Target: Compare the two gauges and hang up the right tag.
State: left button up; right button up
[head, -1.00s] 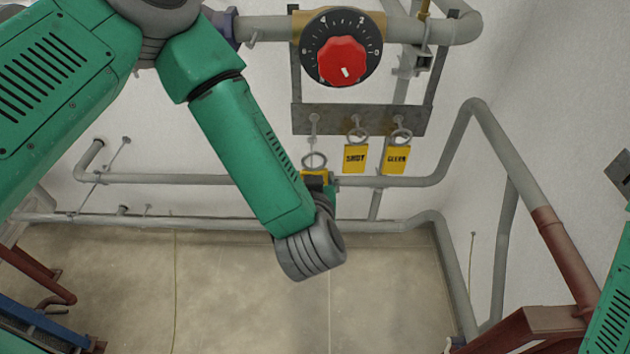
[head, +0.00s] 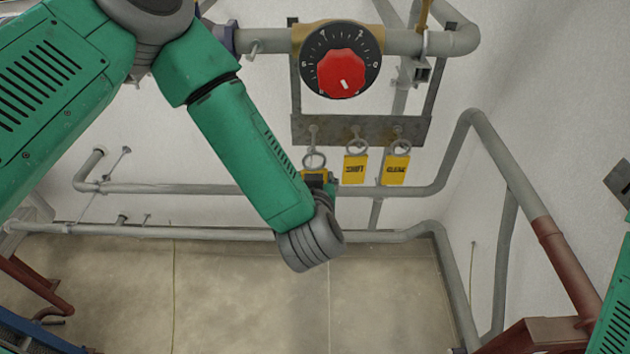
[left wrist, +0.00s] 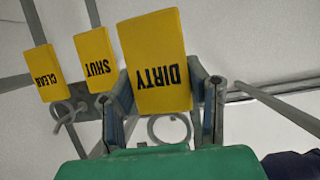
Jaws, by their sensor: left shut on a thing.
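My left gripper (head: 317,180) is shut on a yellow tag lettered DIRTY (left wrist: 155,62), with a finger on each side of it. In the head view only this tag's top and its ring (head: 315,160) show, just below the left hook of the rack; I cannot tell if the ring is on the hook. The SHUT tag (head: 355,170) and the CLEAR tag (head: 396,170) hang by rings to the right. A black dial with a red knob (head: 341,72) is above; its white mark points down and slightly right. No second gauge is identifiable. My right gripper is out of view.
The grey metal rack plate (head: 360,130) carries the hooks. Grey pipes (head: 160,189) run along the wall behind and below. A brownish-red pipe section (head: 565,265) stands at the right. The space over the floor (head: 240,300) is open.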

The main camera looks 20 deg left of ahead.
pick_arm(q)
jog(key=shift+w+a, duration=0.25)
jog(key=shift+w, duration=0.7)
jog(key=shift+w+a, duration=0.3)
jog(key=shift+w, duration=0.6)
jog(key=shift+w+a, duration=0.25)
jog(key=shift+w, duration=0.7)
jog(key=shift+w, duration=0.1)
jog(key=s+d, duration=0.2)
jog(key=s, duration=0.6)
jog(key=shift+d+r, duration=0.15)
jog(key=shift+r, duration=0.1)
jog(key=shift+w, duration=0.1)
dwell(1.2)
